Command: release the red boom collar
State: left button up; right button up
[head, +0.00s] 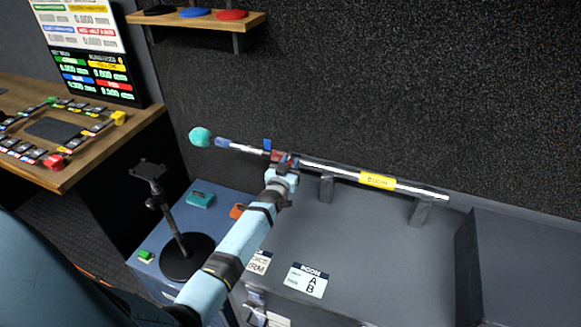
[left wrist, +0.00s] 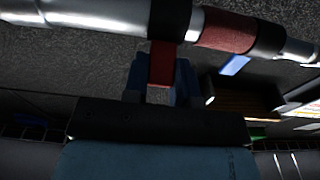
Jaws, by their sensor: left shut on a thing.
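The boom pole (head: 330,170) is a silver tube lying along the back wall, with a teal foam tip (head: 200,137) at its left end and a yellow label (head: 377,180). The red boom collar (left wrist: 228,30) is a red band around the pole between black sections in the left wrist view. A red tab (left wrist: 162,62) hangs below the pole there. My left gripper (head: 284,162) is at the pole; in the left wrist view its fingers are shut on the red tab. In the head view the gripper partly hides the collar. My right gripper is not in view.
A blue tab (head: 267,145) sticks up just left of my gripper. Grey supports (head: 326,188) hold the pole above a grey counter (head: 370,240). A black stand (head: 185,255) is left of my arm. A dark box (head: 520,265) stands at right.

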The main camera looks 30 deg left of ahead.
pick_arm(q)
jog(key=shift+s+f+t+b, duration=0.1)
jog(key=shift+f+t+b, duration=0.15)
jog(key=shift+t+b, duration=0.3)
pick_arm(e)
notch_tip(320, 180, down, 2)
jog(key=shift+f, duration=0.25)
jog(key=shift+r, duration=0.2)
pick_arm(q)
jog(key=o, duration=0.9)
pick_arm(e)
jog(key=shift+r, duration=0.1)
pick_arm(q)
jog(key=v, duration=1.4)
jog(key=shift+r+b, duration=0.1)
jog(key=shift+b, duration=0.25)
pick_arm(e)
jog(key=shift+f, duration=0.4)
